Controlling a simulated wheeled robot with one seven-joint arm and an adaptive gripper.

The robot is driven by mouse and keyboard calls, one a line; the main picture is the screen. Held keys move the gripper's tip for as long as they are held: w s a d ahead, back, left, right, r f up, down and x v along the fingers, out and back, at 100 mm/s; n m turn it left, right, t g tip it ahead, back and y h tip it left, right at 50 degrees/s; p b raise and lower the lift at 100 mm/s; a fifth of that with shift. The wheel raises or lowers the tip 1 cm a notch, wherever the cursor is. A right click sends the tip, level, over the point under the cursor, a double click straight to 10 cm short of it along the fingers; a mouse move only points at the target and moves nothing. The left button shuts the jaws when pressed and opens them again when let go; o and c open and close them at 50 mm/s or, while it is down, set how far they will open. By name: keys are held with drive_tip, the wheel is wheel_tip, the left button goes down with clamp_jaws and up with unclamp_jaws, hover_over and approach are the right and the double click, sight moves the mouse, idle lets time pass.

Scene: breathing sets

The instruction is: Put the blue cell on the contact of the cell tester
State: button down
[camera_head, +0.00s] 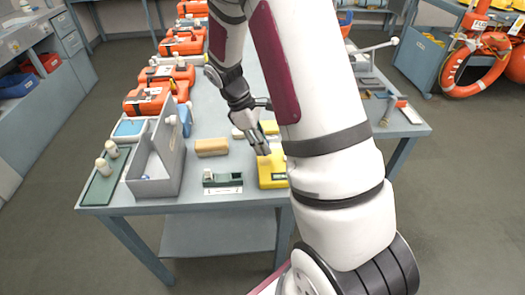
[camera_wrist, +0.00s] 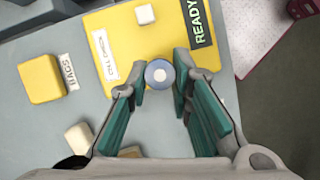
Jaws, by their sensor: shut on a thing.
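The cell tester is a yellow plate (camera_wrist: 118,22) in the wrist view, with a white label and a dark READY strip (camera_wrist: 200,22). A small pale block (camera_wrist: 145,14) stands on it. The blue cell (camera_wrist: 160,74), round with a pale centre, is between the fingertips of my gripper (camera_wrist: 160,78), over the tester's near edge. My gripper is shut on it. In the head view my gripper (camera_head: 263,148) is just above the yellow tester (camera_head: 268,180), which is partly hidden by my arm. I cannot make out the cell there, nor tell its height above the plate.
A yellow block (camera_wrist: 40,78) lies beside a BAGS label (camera_wrist: 68,72). In the head view a tan block (camera_head: 211,147), a green holder (camera_head: 222,179) and a grey bin (camera_head: 158,182) stand left of the tester. Orange cases (camera_head: 150,100) line the table's left side.

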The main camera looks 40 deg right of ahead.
drive_tip(key=shift+f, duration=1.75)
drive_tip(key=shift+f, duration=0.1)
drive_tip(key=c, duration=1.4)
unclamp_jaws()
drive_tip(key=shift+c, duration=0.2)
